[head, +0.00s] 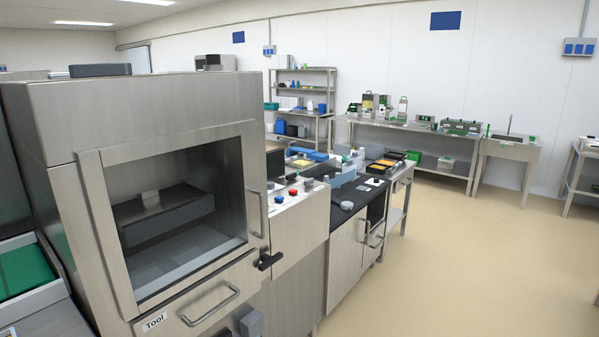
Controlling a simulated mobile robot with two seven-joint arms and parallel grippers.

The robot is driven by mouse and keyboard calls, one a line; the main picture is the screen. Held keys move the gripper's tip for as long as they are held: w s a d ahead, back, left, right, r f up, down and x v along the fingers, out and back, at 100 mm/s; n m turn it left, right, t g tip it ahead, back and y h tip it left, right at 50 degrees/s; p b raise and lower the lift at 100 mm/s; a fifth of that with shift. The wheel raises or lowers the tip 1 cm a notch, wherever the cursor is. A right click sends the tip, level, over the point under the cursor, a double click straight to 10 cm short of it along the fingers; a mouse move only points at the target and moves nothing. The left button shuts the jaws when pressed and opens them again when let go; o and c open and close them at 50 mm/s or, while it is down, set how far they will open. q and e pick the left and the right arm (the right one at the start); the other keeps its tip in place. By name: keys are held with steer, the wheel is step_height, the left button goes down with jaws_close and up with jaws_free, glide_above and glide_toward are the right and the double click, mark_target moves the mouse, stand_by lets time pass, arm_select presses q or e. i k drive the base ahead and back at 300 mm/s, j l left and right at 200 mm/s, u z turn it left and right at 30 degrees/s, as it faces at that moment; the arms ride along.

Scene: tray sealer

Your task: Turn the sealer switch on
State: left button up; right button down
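The tray sealer appears to be the large steel machine (160,100) at the left, with a framed window and a drawer labelled "Tool". A black handle-like knob (268,260) sticks out at its right front edge; I cannot tell whether it is the switch. To its right, a slanted steel panel (300,205) carries small red and blue buttons (293,192). No switch position can be read at this size. A grey-blue part (250,323) at the bottom edge is cut off and unclear. Neither of my grippers can be made out.
A black-topped counter (350,200) with a steel front continues behind the panel. A green tray (25,271) lies at the far left. Benches (415,128) and a shelf rack (303,70) line the back wall. The beige floor (460,260) at the right is clear.

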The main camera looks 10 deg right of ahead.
mark_target(291, 177)
steer(key=i+l, duration=0.55)
steer(key=l+u, duration=0.1)
steer(key=u, duration=0.35)
steer(key=i+l+u, duration=0.1)
steer(key=u, duration=0.3)
steer(key=i+l+u, duration=0.15)
steer(key=l+u, duration=0.2)
steer(key=i+l+u, duration=0.1)
steer(key=l+u, duration=0.25)
steer(key=l, duration=0.15)
steer(key=i+l+u, duration=0.1)
steer(key=l+u, duration=0.2)
steer(key=l, duration=0.65)
steer(key=l+u, duration=0.1)
steer(key=l, duration=0.85)
